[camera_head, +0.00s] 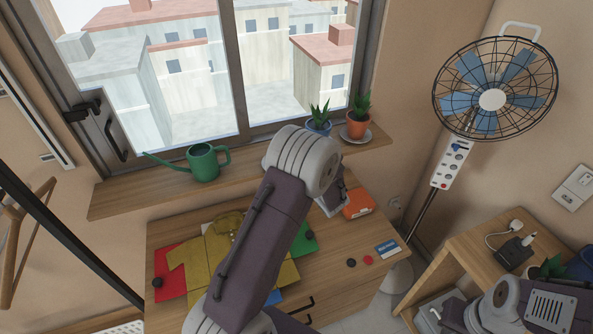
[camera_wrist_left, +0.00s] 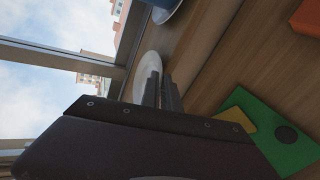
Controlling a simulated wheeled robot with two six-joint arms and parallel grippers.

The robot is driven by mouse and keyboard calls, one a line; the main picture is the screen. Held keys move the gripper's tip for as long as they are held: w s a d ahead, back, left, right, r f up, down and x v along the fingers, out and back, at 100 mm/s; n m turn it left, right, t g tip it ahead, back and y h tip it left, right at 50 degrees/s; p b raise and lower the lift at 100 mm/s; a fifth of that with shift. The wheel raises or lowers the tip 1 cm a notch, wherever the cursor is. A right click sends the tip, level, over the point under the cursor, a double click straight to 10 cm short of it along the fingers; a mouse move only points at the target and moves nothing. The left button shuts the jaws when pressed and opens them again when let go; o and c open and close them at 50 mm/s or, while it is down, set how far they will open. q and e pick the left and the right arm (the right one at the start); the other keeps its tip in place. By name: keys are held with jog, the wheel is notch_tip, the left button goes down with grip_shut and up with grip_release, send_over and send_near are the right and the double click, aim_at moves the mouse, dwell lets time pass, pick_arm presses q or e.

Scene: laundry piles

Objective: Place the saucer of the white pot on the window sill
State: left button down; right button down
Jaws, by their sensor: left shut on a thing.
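My left gripper (camera_wrist_left: 160,90) is shut on a white saucer (camera_wrist_left: 148,68), which shows edge-on beyond the fingers in the left wrist view. The saucer appears at the wooden window sill (camera_head: 120,197); I cannot tell whether it touches it. In the head view my left wrist hides the gripper and saucer in front of the sill's middle. A blue pot (camera_head: 318,128) and an orange pot (camera_head: 357,126) with a saucer (camera_head: 367,136) stand at the sill's right end. No white pot shows clearly. My right arm is at the lower right; its gripper is out of view.
A green watering can (camera_head: 203,163) stands on the sill's left part. A fan (camera_head: 492,99) stands at right. A plant (camera_head: 552,266) sits on the right-hand table.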

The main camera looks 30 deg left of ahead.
pick_arm(q)
jog(key=c, duration=1.6)
grip_release()
jog(key=v, duration=1.2)
jog(key=s+a+f+n+g+h, duration=0.1)
jog(key=s+f+n+g, duration=0.25)
jog(key=s+n, duration=0.4)
jog(key=s+a+f+n+g+h, duration=0.2)
jog(key=s+n+g, duration=0.3)
jog(key=n, duration=0.4)
jog(key=s+d+f+n+h, duration=0.1)
jog(key=s+d+n+h, duration=0.2)
jog(key=n, duration=1)
jog(key=s+d+f+n+t+h, duration=0.1)
jog(key=s+d+n+h, duration=0.2)
jog(key=d+n, duration=0.4)
jog(key=n+h, duration=0.1)
jog(key=n, duration=0.4)
jog(key=shift+n, duration=0.35)
